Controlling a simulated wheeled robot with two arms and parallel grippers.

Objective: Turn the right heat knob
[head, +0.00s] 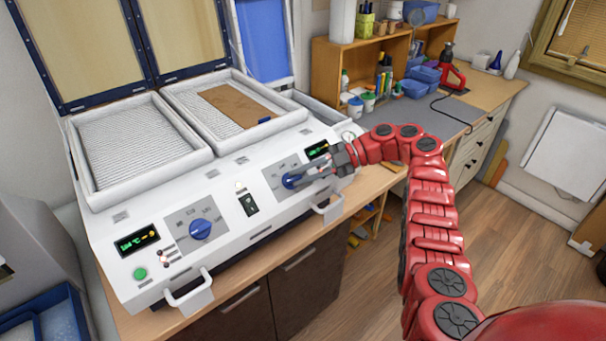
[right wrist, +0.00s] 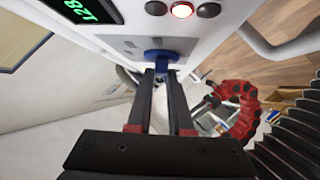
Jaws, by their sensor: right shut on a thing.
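The right heat knob (head: 291,181) is blue and sits on a grey dial plate on the front panel of the white forming machine (head: 165,268). My right gripper (head: 298,183) reaches it from the right and is shut on it. In the right wrist view the knob (right wrist: 160,56) shows between the tips of the two dark fingers (right wrist: 162,75). The fingers partly hide the knob and its dial marks in the head view. My left gripper is not in view.
A second blue knob (head: 200,229) is on the panel's left. White handles (head: 190,294) stick out from the front. A brown sheet (head: 235,105) lies in the right tray. A wooden shelf (head: 375,52) with bottles and pens stands behind. Open floor (head: 520,230) lies to the right.

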